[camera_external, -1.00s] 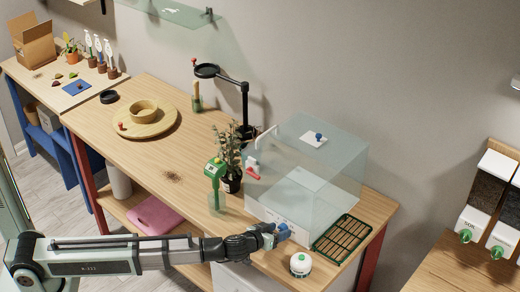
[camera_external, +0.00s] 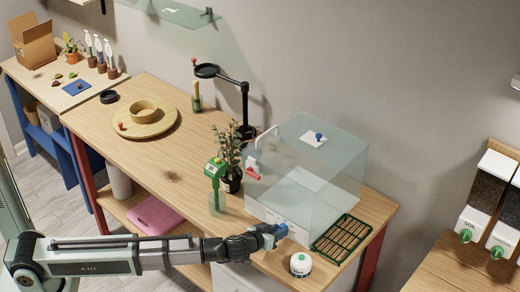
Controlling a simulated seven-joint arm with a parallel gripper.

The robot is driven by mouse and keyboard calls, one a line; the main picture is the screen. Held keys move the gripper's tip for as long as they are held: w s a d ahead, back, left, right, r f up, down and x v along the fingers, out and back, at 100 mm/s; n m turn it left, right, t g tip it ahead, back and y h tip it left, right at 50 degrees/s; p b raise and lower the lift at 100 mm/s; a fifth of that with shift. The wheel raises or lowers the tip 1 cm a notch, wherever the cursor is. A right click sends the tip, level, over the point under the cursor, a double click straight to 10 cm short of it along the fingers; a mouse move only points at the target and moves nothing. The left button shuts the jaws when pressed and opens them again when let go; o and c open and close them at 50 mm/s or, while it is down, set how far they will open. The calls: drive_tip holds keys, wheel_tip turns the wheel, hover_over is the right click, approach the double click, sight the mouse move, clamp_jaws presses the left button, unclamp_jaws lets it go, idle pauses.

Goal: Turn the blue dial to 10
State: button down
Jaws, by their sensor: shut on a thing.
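The blue dial (camera_external: 284,230) is on the low front of the clear box (camera_external: 325,185), near its white base panel. Only part of the dial shows, and its scale and pointer cannot be read. My gripper (camera_external: 277,232) reaches it from the left and is shut on it. My gripper's fingers partly hide the dial.
A white round timer-like thing (camera_external: 300,264) and a green rack (camera_external: 342,239) are close on the right. A smaller blue knob (camera_external: 318,136) is on the box's top.

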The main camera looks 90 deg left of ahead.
drive_tip(key=m+y, duration=0.1)
drive_tip(key=m+g+y, duration=0.1)
drive_tip(key=m, duration=0.1)
drive_tip(key=m+g, duration=0.1)
drive_tip(key=shift+w+d+m+y, duration=0.15)
drive_tip(key=shift+w+m+y, duration=0.1)
drive_tip(key=shift+m+y, duration=0.15)
drive_tip(key=m+y, duration=0.1)
drive_tip(key=m, duration=0.1)
drive_tip(key=m+g+y, duration=0.1)
drive_tip(key=m, duration=0.1)
drive_tip(key=shift+d+f+m+y, duration=0.1)
drive_tip(key=shift+f+m+y, duration=0.1)
drive_tip(key=shift+m+y, duration=0.1)
idle(0.4)
drive_tip(key=c, duration=0.8)
unclamp_jaws()
drive_tip(key=v, duration=1.3)
drive_tip(key=shift+d+r, duration=0.15)
drive_tip(key=shift+d, duration=0.25)
